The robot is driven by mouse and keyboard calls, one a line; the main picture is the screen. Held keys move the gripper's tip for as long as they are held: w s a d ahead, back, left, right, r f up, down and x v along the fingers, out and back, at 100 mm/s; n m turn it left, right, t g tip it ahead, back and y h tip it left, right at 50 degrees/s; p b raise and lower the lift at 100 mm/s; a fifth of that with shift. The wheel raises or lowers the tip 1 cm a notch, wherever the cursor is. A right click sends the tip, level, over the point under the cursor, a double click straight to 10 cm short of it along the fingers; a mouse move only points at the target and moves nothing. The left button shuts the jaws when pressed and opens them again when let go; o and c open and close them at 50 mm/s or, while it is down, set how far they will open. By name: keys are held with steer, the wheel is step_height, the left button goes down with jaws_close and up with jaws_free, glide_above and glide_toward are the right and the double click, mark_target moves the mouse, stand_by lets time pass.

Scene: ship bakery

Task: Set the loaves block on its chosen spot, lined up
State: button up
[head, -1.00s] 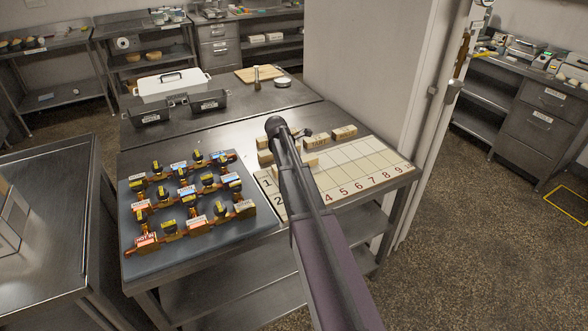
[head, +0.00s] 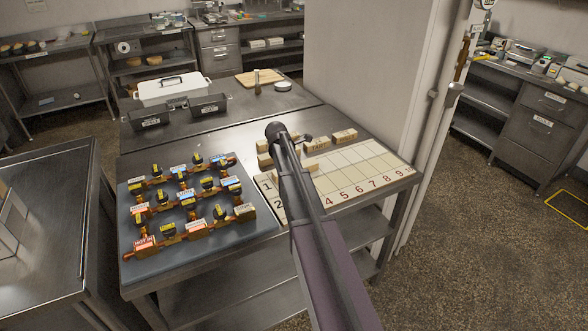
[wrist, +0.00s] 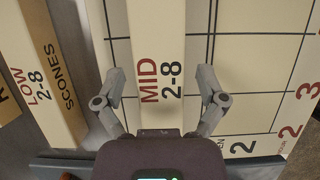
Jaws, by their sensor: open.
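In the wrist view, my gripper (wrist: 160,95) is open, with one finger on each side of a long cream block (wrist: 157,40) marked MID 2-8. Gaps show between the fingers and the block's sides. The block lies over the gridded board (wrist: 262,85), its edges roughly parallel to the grid lines. Its product name is not in view, so I cannot tell that it is the loaves block. In the head view, my arm hides the gripper and most of this block; the numbered board (head: 365,165) shows to the right.
A block marked SCONES, LOW 2-8 (wrist: 50,75) lies left of the gripper. More wooden blocks (head: 344,137) stand behind the board. A panel with several labelled valves (head: 190,205) fills the table's left front. Dark bins (head: 208,107) and a white box (head: 172,87) stand behind. The board's right part is clear.

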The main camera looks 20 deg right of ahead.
steer(key=shift+r, duration=0.15)
steer(key=p+v, duration=0.4)
steer(key=shift+r, duration=0.25)
steer(key=p+v, duration=0.7)
steer(key=shift+r, duration=0.25)
steer(key=shift+a, duration=0.15)
stand_by(0.8)
steer(key=s+a+m+y, duration=0.2)
steer(key=s+a+m, duration=0.7)
steer(key=s, duration=0.4)
steer(key=s+a+f+m+y, duration=0.1)
steer(key=s+a+m+y, duration=0.1)
steer(key=s+a+m, duration=0.7)
steer(key=s, duration=0.3)
steer(key=shift+s+a+f+y, duration=0.25)
steer(key=shift+s+a+y, duration=0.05)
steer(key=shift+s+a, duration=0.05)
